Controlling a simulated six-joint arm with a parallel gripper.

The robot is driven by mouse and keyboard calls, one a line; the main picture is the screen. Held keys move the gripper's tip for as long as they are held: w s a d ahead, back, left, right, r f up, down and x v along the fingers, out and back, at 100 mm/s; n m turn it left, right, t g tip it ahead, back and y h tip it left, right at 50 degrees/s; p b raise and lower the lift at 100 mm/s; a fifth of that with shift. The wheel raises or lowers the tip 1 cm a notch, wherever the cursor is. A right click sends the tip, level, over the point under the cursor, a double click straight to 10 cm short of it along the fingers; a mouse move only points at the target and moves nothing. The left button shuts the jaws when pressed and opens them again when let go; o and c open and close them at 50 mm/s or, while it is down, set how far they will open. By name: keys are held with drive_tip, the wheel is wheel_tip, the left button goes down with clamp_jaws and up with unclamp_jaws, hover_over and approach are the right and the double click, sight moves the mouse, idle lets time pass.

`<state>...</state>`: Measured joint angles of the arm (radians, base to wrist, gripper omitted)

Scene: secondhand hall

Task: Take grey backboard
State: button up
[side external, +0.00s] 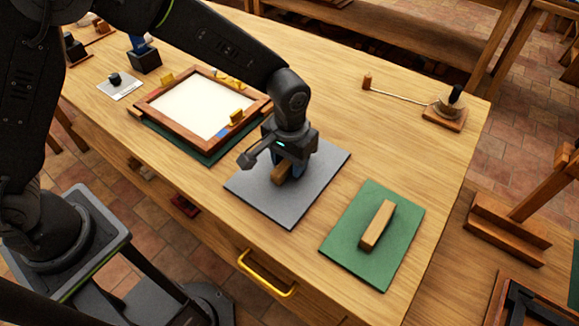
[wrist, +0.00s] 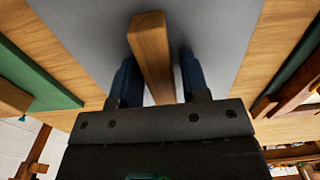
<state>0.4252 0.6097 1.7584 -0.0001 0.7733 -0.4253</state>
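The grey backboard (side external: 318,180) lies flat on the wooden table, with a wooden block handle (side external: 280,174) on its top. In the wrist view the grey backboard (wrist: 215,40) fills the upper middle and the wooden handle (wrist: 151,50) runs between the blue fingers. My gripper (side external: 285,168) is down over the board, partly hiding the handle. In the wrist view my gripper (wrist: 160,78) is open, one finger on each side of the handle, with a gap visible on both sides.
A green board (side external: 345,237) with a wooden handle lies right of the grey one. A wooden frame (side external: 170,80) with yellow clips lies to the left on a dark green board. A small stand (side external: 444,116) with a cord is at the back right. Table surface behind the grey board is clear.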

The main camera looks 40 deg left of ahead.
clamp_jaws()
drive_tip(key=shift+r, duration=0.1)
idle(0.3)
